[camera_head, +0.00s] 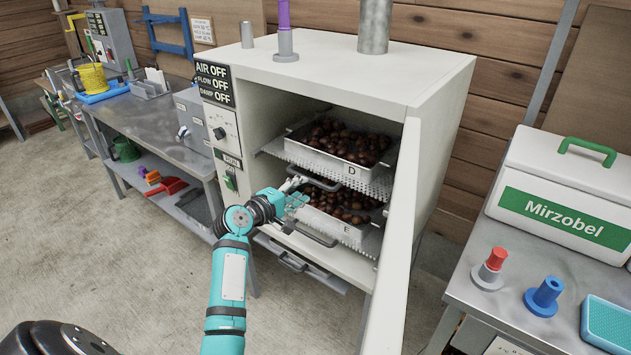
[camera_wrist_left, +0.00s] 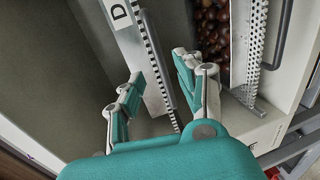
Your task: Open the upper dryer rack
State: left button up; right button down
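The dryer (camera_head: 350,65) is a white cabinet with its door (camera_head: 397,230) swung open. The upper rack (camera_head: 380,185) carries a tray marked D (camera_head: 318,154) with chestnuts. Its dark handle (camera_head: 314,178) runs along the front. The lower rack (camera_head: 357,236) carries a tray marked E (camera_head: 328,220) and has its own handle (camera_head: 305,232). My left gripper (camera_head: 296,192) is at the upper rack's front, just below its handle in the head view. In the left wrist view my left gripper (camera_wrist_left: 160,88) has its fingers apart, with the upper handle (camera_wrist_left: 157,60) between them; contact is unclear. My right gripper is out of view.
The open door stands to the right of my left arm. A metal bench (camera_head: 150,130) with tools is at left. A right-hand table (camera_head: 490,320) holds a white Mirzobel box (camera_head: 570,190), a red-topped peg (camera_head: 490,268) and a blue peg (camera_head: 544,296). Floor in front is clear.

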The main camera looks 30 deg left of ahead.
aim_at(315, 182)
pick_arm(q)
jog(key=x, duration=0.7)
jog(key=shift+w, duration=0.15)
jog(key=shift+c, duration=0.4)
grip_shut()
